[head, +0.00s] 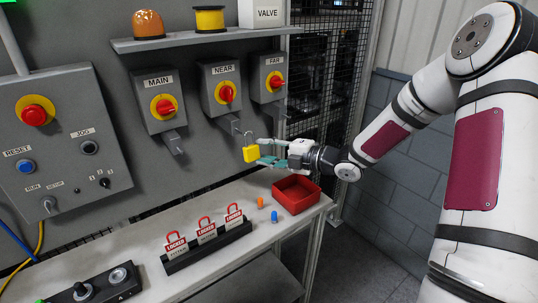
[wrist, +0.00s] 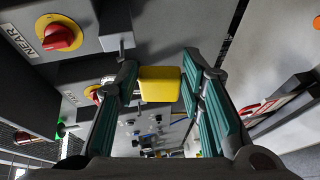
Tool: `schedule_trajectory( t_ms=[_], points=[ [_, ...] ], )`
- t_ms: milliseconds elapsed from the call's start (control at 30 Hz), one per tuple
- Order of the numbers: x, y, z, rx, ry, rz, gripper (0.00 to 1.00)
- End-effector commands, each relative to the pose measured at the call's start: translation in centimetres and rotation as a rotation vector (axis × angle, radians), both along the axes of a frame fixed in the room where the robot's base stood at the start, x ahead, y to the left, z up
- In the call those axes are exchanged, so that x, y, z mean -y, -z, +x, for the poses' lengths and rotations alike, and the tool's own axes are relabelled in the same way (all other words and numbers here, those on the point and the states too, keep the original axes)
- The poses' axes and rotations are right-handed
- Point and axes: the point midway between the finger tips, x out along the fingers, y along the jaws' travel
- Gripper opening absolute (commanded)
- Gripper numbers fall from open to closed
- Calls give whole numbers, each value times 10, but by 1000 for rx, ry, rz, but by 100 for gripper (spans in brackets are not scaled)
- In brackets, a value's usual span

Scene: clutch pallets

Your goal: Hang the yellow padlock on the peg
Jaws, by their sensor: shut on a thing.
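My gripper (head: 262,152) is shut on the yellow padlock (head: 250,155), holding it in the air in front of the grey panel. In the head view the padlock's thin shackle (head: 246,136) stands up above its body, close to the grey bracket (head: 234,126) under the NEAR switch. I cannot tell whether they touch. In the wrist view the padlock body (wrist: 160,84) sits between the two teal fingers; its shackle is not clear there. A small grey peg-like part (wrist: 122,48) shows beside the NEAR box, left of the padlock. I cannot tell for sure which part is the peg.
MAIN (head: 160,98), NEAR (head: 222,88) and FAR (head: 270,79) switch boxes stick out from the panel.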

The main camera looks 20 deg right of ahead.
Motion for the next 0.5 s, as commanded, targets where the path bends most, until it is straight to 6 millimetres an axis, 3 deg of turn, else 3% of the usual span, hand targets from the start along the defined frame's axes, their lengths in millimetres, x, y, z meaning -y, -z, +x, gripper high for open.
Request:
schedule_trajectory(
  t_ms=[500],
  points=[
    [-9,3,28,1,0,0,1]
  ],
)
